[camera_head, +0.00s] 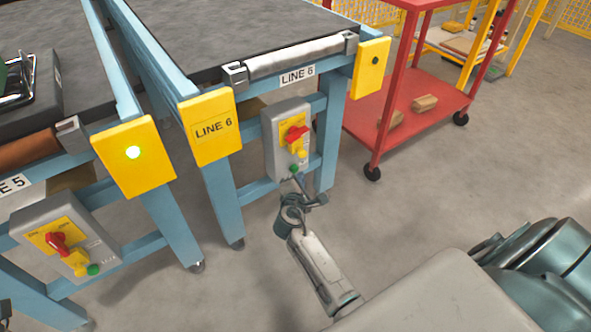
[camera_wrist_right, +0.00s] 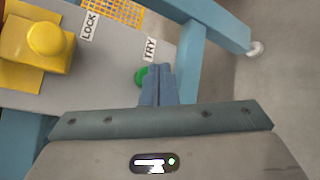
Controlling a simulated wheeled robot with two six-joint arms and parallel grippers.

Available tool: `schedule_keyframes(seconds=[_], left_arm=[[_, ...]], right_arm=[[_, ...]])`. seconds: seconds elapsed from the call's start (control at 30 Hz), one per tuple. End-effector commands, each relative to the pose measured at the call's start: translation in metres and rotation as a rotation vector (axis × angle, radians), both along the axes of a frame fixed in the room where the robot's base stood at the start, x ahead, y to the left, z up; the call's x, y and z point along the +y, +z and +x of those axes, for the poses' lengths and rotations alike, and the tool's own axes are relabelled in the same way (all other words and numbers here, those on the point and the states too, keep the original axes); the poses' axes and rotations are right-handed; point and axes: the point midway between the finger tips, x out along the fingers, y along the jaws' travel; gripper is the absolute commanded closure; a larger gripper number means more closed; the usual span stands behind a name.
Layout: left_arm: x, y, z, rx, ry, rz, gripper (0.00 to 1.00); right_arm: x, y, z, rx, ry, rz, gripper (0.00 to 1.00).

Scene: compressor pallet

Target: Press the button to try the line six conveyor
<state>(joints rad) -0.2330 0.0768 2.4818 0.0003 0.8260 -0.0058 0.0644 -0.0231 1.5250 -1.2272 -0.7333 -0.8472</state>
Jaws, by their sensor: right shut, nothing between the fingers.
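The line 6 control box (camera_head: 271,143) is a grey box on the blue conveyor leg, with a red switch (camera_head: 295,134) and a yellow block (camera_head: 298,153) below it. Its green button (camera_head: 293,170) is at the lower end, and it also shows in the right wrist view (camera_wrist_right: 139,77), beside the word TRY and partly hidden by the fingers. My right gripper (camera_head: 297,178) is shut and empty, its fingertips (camera_wrist_right: 158,72) right at the green button. I cannot tell whether they touch it.
The line 6 lamp (camera_head: 375,61) on a yellow plate is dark. A red cart (camera_head: 440,112) with boxes stands at right; grey floor lies between.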

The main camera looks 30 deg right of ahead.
Motion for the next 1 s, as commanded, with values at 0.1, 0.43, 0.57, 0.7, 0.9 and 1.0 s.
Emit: schedule_keyframes(seconds=[0.1,0.43,0.57,0.7,0.9,1.0], left_arm=[[0.0,0.0,0.0,0.0,0.0,0.0,1.0],[0.0,0.01,0.0,0.0,0.0,0.0,1.0],[0.0,0.014,0.0,0.0,0.0,0.0,1.0],[0.0,0.017,0.0,0.0,0.0,0.0,1.0],[0.0,0.017,0.0,0.0,0.0,0.0,1.0],[0.0,0.017,0.0,0.0,0.0,0.0,1.0]], right_arm=[[0.0,0.0,0.0,0.0,0.0,0.0,1.0],[-0.002,0.001,-0.023,0.003,0.0,0.0,1.0],[-0.003,0.0,-0.036,0.003,0.0,0.0,1.0],[-0.004,0.0,-0.046,0.002,0.0,-0.001,1.0],[-0.004,0.0,-0.05,0.001,0.0,-0.001,1.0],[-0.004,0.0,-0.05,0.001,0.0,-0.001,1.0]])
